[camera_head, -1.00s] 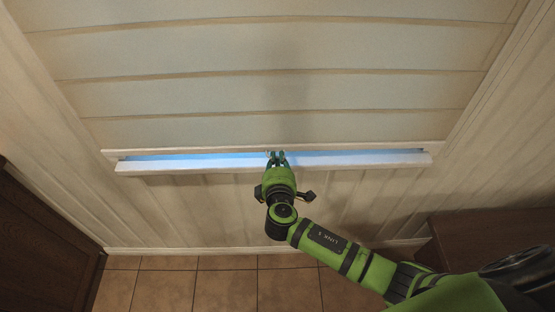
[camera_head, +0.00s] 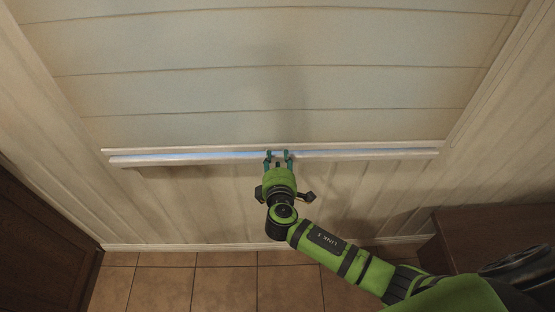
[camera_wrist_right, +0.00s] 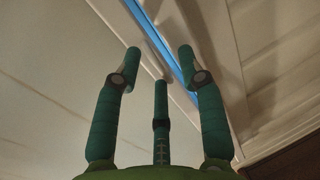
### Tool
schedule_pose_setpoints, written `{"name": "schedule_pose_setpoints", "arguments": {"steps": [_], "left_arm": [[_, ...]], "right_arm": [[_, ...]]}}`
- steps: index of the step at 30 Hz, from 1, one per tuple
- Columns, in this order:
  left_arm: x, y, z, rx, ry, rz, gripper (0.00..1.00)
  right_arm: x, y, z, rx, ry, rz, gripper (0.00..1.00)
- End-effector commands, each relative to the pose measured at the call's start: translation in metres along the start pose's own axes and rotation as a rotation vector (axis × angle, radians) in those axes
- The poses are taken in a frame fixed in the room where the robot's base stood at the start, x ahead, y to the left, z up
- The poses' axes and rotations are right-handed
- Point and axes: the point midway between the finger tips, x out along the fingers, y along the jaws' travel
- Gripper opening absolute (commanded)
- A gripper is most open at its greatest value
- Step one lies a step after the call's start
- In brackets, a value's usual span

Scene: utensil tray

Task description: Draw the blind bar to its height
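The blind bar (camera_head: 200,159) is a long, thin white bar across the lower edge of the pale, folded blind (camera_head: 270,85) in the head view. A narrow blue strip (camera_head: 170,155) shows just behind it. My right gripper (camera_head: 277,154) is at the middle of the bar with its fingers spread. My left gripper is out of view.
A white ledge (camera_head: 370,144) runs along the blind's lower edge, behind the bar. Panelled wall (camera_head: 200,205) lies below. Dark wooden cabinets stand at the left (camera_head: 45,235) and right (camera_head: 490,235). The tiled floor (camera_head: 225,285) is clear.

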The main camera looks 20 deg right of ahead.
Motion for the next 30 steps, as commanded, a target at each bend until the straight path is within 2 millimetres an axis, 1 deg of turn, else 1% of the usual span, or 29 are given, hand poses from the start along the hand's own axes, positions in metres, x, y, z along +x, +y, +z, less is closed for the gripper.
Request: {"name": "schedule_pose_setpoints", "arguments": {"steps": [5,8,11,15,21,25,30], "left_arm": [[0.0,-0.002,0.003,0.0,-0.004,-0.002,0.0],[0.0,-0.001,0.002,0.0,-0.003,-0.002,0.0],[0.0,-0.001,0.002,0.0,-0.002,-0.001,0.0],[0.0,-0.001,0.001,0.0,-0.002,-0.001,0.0],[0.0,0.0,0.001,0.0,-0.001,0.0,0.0],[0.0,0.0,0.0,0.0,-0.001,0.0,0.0],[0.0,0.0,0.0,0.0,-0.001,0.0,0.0]], "right_arm": [[-0.004,-0.002,0.0,-0.002,0.0,-0.004,0.38],[-0.016,-0.002,0.0,-0.001,0.002,-0.004,0.38],[-0.035,-0.002,0.0,0.0,0.003,-0.003,0.38],[-0.067,-0.002,0.0,0.001,0.002,-0.003,0.38],[-0.103,-0.001,0.001,0.001,0.001,-0.002,0.38],[-0.117,0.0,0.0,0.001,0.001,0.0,0.38],[-0.122,0.0,0.001,0.001,0.0,0.0,0.38]]}}
